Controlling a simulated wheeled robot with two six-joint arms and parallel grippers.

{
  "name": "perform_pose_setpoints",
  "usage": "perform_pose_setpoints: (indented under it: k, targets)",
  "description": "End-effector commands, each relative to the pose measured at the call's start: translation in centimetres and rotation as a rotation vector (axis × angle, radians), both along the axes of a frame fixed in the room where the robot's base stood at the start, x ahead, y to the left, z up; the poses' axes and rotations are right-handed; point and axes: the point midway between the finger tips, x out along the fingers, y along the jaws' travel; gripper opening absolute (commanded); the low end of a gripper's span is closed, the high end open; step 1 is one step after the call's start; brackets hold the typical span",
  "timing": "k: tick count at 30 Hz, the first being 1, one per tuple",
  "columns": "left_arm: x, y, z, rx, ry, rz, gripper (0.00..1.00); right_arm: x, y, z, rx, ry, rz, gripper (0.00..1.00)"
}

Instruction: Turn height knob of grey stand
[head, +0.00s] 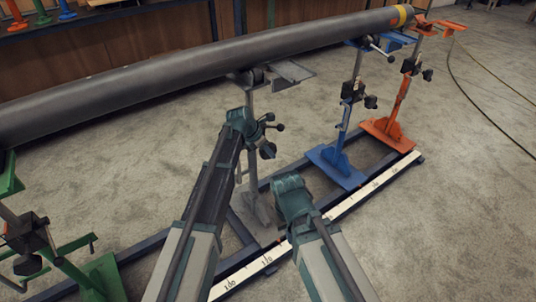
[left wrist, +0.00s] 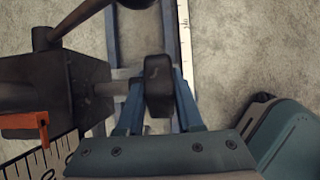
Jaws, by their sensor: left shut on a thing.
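The grey stand (head: 259,205) stands under the long pipe near the middle of the head view. Its black height knob (head: 268,151) sits on the side of its dark clamp box. In the left wrist view the knob (left wrist: 158,85) is on a short shaft out of the box (left wrist: 40,90). My left gripper (head: 262,144) is at the knob; its two blue-grey fingers (left wrist: 157,105) are shut on the knob, one on each side. My right arm reaches in low at the front of the stand, with its gripper out of sight.
The dark pipe (head: 200,68) runs across the stands. A blue stand (head: 340,160) and an orange stand (head: 395,125) are to the right, a green one (head: 100,275) at lower left. A white ruler strip (head: 340,208) lies along the floor rail. An orange pointer (left wrist: 30,124) is beside the box.

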Motion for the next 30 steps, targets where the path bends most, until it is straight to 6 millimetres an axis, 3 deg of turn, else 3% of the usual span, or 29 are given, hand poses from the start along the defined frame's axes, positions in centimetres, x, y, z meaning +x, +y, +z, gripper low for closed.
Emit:
perform_pose_setpoints:
  k: [7,24,25,29,30]
  targets:
    - [-0.21,0.05,-0.22,-0.069,-0.050,-0.001,0.00,0.01,-0.04,-1.18,-0.002,-0.001,0.001,0.00]
    - [-0.11,0.01,0.01,-0.092,-0.067,-0.002,0.00,0.02,-0.05,-1.32,-0.003,-0.001,0.001,0.00]
    - [-0.11,0.01,0.01,-0.093,-0.068,-0.002,0.40,0.02,-0.06,-1.32,-0.003,-0.001,0.001,0.00]
    - [-0.08,0.01,0.03,-0.093,-0.068,-0.002,0.64,0.02,-0.05,-1.31,-0.003,-0.001,0.001,0.00]
    - [-0.07,0.00,0.03,-0.093,-0.068,-0.002,0.65,0.02,-0.05,-1.31,-0.003,-0.001,0.001,0.00]
